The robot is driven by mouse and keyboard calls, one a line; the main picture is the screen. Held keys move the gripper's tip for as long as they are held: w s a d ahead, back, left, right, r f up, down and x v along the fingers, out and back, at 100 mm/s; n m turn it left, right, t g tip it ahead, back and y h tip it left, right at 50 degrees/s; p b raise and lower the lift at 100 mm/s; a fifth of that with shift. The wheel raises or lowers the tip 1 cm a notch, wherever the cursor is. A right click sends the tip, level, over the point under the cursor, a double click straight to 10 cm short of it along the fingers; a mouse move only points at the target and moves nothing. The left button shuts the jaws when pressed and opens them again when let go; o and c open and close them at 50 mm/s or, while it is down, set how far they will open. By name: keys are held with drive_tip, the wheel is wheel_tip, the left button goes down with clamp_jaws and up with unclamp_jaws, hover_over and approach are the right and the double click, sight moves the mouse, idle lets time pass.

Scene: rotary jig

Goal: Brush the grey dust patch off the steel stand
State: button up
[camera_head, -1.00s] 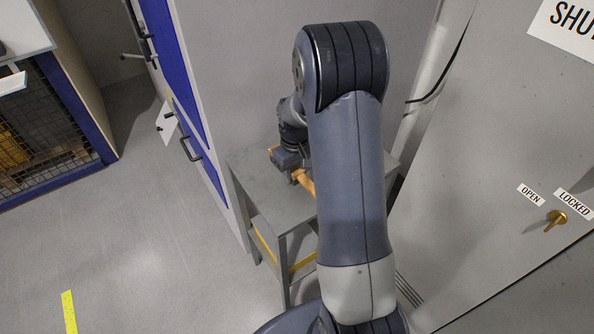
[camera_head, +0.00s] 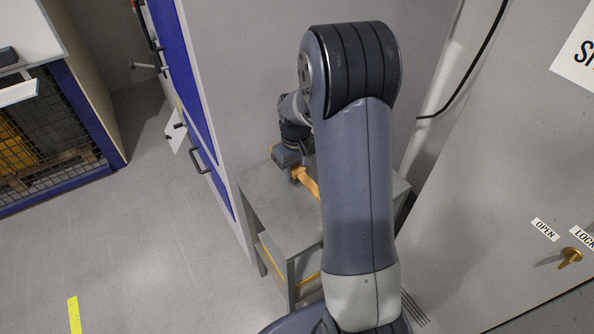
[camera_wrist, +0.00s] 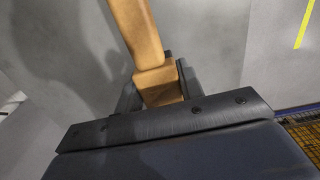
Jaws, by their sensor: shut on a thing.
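My gripper (camera_head: 292,171) is at the left side of the grey steel stand (camera_head: 270,212), over its top in the head view. It is shut on an orange-tan wooden handle (camera_head: 308,184), which looks like the brush's. In the wrist view the jaws (camera_wrist: 160,92) grip the handle (camera_wrist: 138,30), which runs up out of the picture. The bristles do not show. My arm hides the right part of the stand top. I cannot make out the grey dust patch in either view.
A grey panel with a brass knob (camera_head: 570,258) is at the right. A mesh-fronted cage (camera_head: 50,135) is at far left. The floor at left is clear, with a yellow strip (camera_head: 74,315).

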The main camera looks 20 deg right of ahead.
drive_tip(key=shift+r+p, duration=0.9)
drive_tip(key=shift+r, duration=0.7)
drive_tip(key=shift+d+f+b, duration=0.1)
drive_tip(key=shift+b, duration=0.2)
